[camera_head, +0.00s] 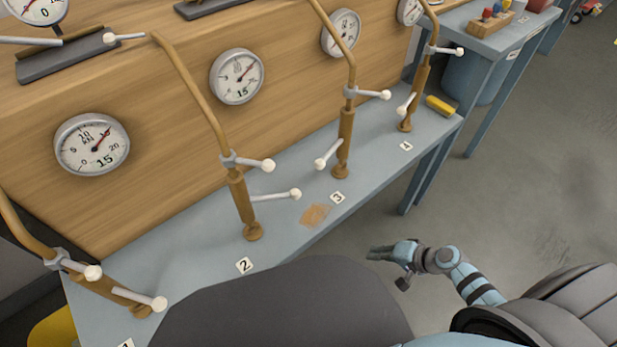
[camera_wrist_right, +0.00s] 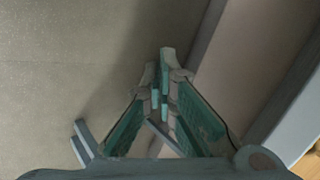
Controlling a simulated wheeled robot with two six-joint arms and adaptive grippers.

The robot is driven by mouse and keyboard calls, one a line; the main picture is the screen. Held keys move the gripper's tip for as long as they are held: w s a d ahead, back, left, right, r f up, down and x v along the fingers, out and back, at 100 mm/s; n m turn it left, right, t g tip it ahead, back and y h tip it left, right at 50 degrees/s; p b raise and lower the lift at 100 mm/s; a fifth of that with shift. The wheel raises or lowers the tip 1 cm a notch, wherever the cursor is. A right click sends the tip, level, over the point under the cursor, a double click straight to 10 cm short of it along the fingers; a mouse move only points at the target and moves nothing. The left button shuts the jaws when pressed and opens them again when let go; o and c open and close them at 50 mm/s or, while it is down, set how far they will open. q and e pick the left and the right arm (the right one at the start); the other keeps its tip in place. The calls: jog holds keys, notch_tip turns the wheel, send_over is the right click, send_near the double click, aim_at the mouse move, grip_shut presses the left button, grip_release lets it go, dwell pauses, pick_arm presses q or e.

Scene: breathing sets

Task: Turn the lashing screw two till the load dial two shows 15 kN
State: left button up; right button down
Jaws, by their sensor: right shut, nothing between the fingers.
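Lashing screw two (camera_head: 239,190) is a brown upright post beside the "2" label (camera_head: 244,265) on the bench. It has two white-knobbed bars, an upper one (camera_head: 250,163) and a lower one (camera_head: 275,195), both pointing right. The dial that I take for load dial two (camera_head: 236,76) is on the wooden panel behind it. Its red needle points up and right; a large 15 shows low on its face, but the exact reading is too small to tell. My right gripper (camera_head: 372,254) is shut and empty, right of the bench and apart from the screw. The right wrist view shows its closed fingers (camera_wrist_right: 162,88).
An orange-brown patch (camera_head: 314,215) lies on the bench (camera_head: 205,250) near the "3" label. Open floor is right.

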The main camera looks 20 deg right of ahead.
jog(key=w+a+r+t+y, duration=0.1)
jog(key=w+a+r+y, duration=0.15)
jog(key=r, duration=0.65)
jog(key=w+a+r+y, duration=0.1)
jog(key=a+r+y, duration=0.25)
jog(key=r, duration=0.55)
jog(key=w+a+r+t+y, duration=0.1)
jog(key=w+a+r+y, duration=0.15)
jog(key=r, duration=0.65)
jog(key=r+x, duration=0.1)
jog(key=x, duration=0.8)
jog(key=shift+a+f+y, duration=0.25)
jog(key=shift+a+y, duration=0.15)
jog(key=shift+y, duration=0.05)
jog(key=shift+s, duration=0.2)
